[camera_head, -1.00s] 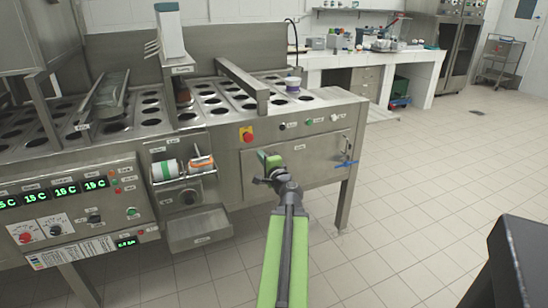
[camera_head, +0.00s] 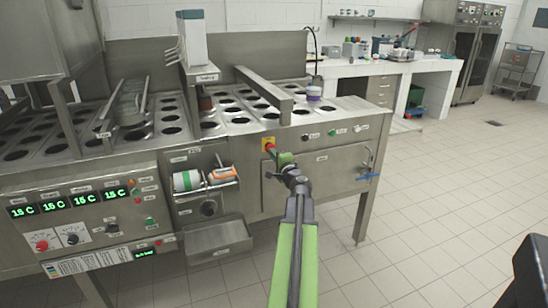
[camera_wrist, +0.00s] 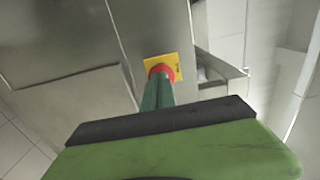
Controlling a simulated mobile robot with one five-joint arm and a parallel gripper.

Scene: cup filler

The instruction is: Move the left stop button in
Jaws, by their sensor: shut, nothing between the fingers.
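A red stop button on a yellow plate (camera_head: 268,144) sits on the front of the steel machine, below the cup openings. It also shows in the wrist view (camera_wrist: 162,70), with the fingertips overlapping its lower part. My gripper (camera_head: 275,152) is shut and empty, its green fingers pointing at this button. The tips are at or very near the red face; I cannot tell whether they touch or how far in the button is. Another red button (camera_head: 42,245) is on the lower left control panel, clear of my gripper.
A shelf with rolls (camera_head: 187,181) is left of the button, above a steel tray (camera_head: 218,236). A door panel with a blue-handled valve (camera_head: 369,176) is to the right. A purple-and-white cup (camera_head: 314,94) stands on top.

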